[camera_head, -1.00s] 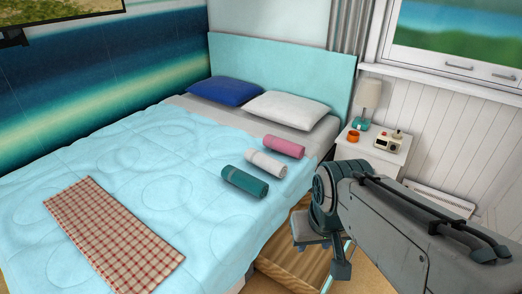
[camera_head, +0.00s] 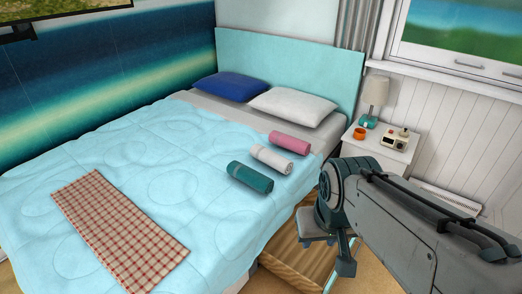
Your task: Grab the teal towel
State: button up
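The teal towel (camera_head: 250,177) is rolled up and lies on the light blue quilt near the right side of the bed (camera_head: 130,160). It is the nearest of three rolled towels. My gripper (camera_head: 328,255) is at the lower right of the towel, beyond the bed's right edge and apart from it. Its two fingers point down with a gap between them, and nothing shows in the gap. The arm hides part of the gripper.
A white towel (camera_head: 271,159) and a pink towel (camera_head: 290,142) lie just behind the teal one. A checked cloth (camera_head: 120,230) lies at the front left. A nightstand (camera_head: 384,154) with a lamp (camera_head: 373,96) stands right of the bed. A wooden drawer (camera_head: 293,262) is below my gripper.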

aim_at(257, 181)
jog(key=z, duration=0.55)
jog(key=i, duration=0.6)
jog(key=u, duration=2)
